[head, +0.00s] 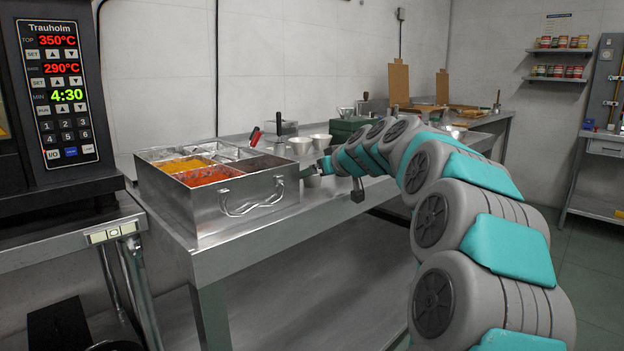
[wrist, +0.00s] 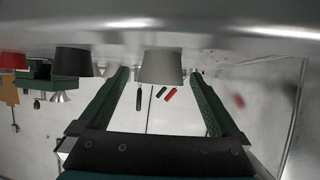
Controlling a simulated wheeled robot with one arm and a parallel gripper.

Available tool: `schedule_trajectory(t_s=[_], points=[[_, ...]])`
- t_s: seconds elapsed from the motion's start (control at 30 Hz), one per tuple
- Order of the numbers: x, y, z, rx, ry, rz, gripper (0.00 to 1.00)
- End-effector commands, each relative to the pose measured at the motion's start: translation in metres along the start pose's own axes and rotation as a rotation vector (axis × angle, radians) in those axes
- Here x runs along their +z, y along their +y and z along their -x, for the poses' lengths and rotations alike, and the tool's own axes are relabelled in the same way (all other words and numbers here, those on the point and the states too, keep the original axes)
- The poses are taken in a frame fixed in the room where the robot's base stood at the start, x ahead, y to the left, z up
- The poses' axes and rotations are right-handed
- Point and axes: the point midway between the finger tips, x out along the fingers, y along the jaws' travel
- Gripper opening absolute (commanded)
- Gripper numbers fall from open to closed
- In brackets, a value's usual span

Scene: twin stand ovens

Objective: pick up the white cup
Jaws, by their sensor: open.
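The white cup (wrist: 162,62) shows in the wrist view, where the picture is upside down and the steel table top runs along the top. It looks pale grey and stands on the table. My gripper (wrist: 161,82) is open, with one green finger on each side of the cup and visible gaps between. I cannot tell how deep the cup sits between the fingers. In the head view my gripper (head: 316,170) is low over the table, right of the steel topping box. A pale cup (head: 312,182) shows there, partly hidden by the gripper.
The steel topping box (head: 245,200) with its handle stands close left of my gripper. Two white bowls (head: 299,146) (head: 321,141) stand behind. In the wrist view a dark cup (wrist: 72,62) and a red cup (wrist: 12,61) stand left of the white cup.

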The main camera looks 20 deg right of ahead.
Motion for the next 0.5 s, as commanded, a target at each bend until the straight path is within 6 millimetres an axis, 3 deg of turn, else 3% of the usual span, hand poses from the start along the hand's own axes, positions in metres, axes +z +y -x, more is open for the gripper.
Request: schedule_trajectory(t_s=[0.1, 0.33, 0.5], points=[[-0.0005, -0.0010, -0.0127, -0.002, -0.001, 0.002, 0.98], [-0.0009, -0.0009, -0.0144, -0.001, 0.001, 0.002, 0.98], [-0.0009, -0.0007, -0.0143, -0.001, 0.001, 0.002, 0.81]])
